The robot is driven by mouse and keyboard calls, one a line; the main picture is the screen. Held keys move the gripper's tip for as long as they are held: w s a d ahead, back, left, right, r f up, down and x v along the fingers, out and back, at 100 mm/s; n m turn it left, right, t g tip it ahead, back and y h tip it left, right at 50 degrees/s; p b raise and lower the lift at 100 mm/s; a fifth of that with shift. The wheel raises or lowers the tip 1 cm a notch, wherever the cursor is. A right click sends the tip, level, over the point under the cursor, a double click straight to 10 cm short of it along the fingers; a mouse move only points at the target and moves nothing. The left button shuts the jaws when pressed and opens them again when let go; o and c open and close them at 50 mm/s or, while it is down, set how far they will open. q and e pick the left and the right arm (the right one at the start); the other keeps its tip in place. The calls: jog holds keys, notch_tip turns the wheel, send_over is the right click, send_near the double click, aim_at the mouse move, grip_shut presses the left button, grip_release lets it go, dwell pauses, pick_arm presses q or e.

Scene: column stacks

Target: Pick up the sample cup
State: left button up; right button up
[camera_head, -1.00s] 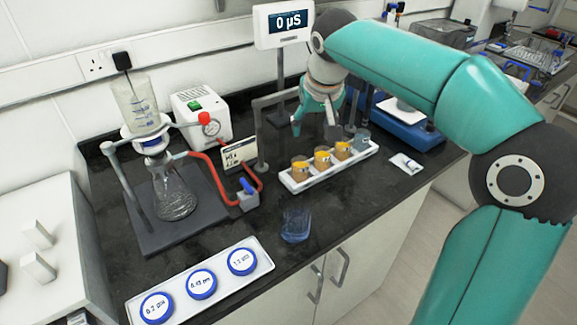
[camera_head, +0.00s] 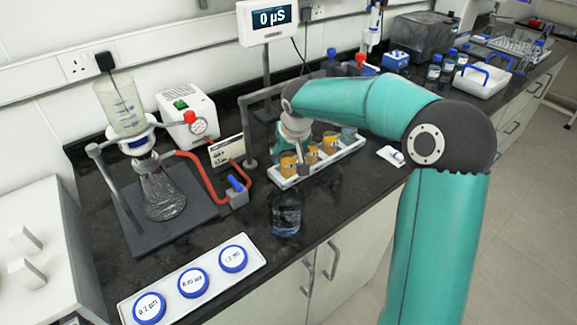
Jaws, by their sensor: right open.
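Several small sample cups stand in a white rack (camera_head: 322,164) on the dark bench. Three hold orange liquid: a left cup (camera_head: 288,166), a middle cup (camera_head: 311,157) and a right cup (camera_head: 330,144). A clear, bluish cup (camera_head: 349,134) stands at the rack's far right end. I cannot tell which cup the task means. My right gripper (camera_head: 292,153) is open and low at the left and middle cups. Its fingertips are partly hidden by the cups, and I cannot tell whether they touch. My left gripper is not in view.
A clear container (camera_head: 286,214) stands in front of the rack. A filtration flask (camera_head: 163,196) with red tubing is at the left. A white tray with blue-rimmed discs (camera_head: 250,246) lies front left. A meter on a post (camera_head: 266,62) rises behind my right gripper.

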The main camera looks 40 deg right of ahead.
jog(key=shift+x, duration=1)
jog(key=shift+r, duration=0.1)
jog(key=shift+c, duration=0.3)
jog(key=c, duration=0.8)
jog(key=shift+c, duration=0.4)
jog(key=shift+r, duration=0.1)
